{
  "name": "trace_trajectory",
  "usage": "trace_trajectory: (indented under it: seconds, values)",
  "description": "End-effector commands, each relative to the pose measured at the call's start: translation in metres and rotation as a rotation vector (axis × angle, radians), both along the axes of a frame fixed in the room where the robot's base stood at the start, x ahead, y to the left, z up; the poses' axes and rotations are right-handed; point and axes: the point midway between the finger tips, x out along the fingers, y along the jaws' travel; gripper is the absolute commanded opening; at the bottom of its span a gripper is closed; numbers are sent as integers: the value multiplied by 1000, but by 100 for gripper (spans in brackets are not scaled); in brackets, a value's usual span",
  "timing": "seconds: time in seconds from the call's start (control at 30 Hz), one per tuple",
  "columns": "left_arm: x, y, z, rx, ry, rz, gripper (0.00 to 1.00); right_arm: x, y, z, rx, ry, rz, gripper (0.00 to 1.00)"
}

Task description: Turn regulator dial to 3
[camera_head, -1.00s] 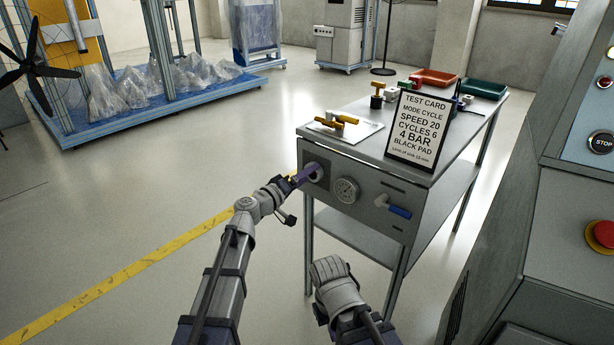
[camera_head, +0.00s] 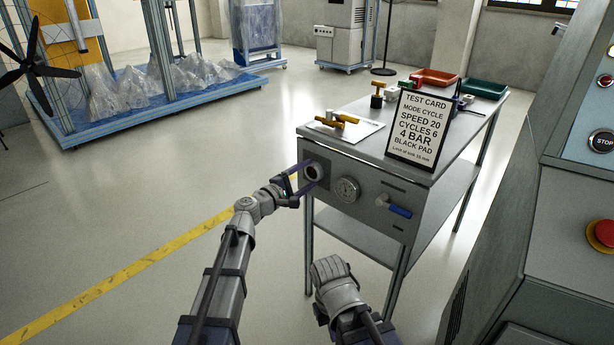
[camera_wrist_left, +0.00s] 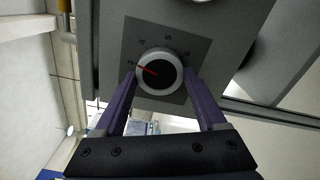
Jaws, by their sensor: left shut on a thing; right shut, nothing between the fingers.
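In the head view the dial (camera_head: 314,171) is at the left of the bench's front panel. My left gripper (camera_head: 303,178) is shut on the dial, its two fingers on either side of the rim, also in the left wrist view (camera_wrist_left: 163,84). The pointer aims to the picture's left and slightly up there. My right gripper (camera_head: 330,270) is shut and empty, low in front of the bench.
On the bench top stand a test card (camera_head: 418,130), brass-coloured parts (camera_head: 345,118), a red tray (camera_head: 436,77) and a green tray (camera_head: 484,88). A grey machine stands at the right.

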Motion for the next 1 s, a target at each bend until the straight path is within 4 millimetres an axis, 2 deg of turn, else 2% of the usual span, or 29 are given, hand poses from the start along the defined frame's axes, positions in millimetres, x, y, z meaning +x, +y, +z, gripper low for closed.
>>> trace_trajectory:
  seconds: [0.4, 1.0]
  values:
    - [0, 0, -1, -157, 138, 1, 18, 0, 0, -1, 0, 0, 0, 0]
    - [-1, 0, -1, -189, 165, 2, 18, 0, 0, -1, 0, 0, 0, 0]
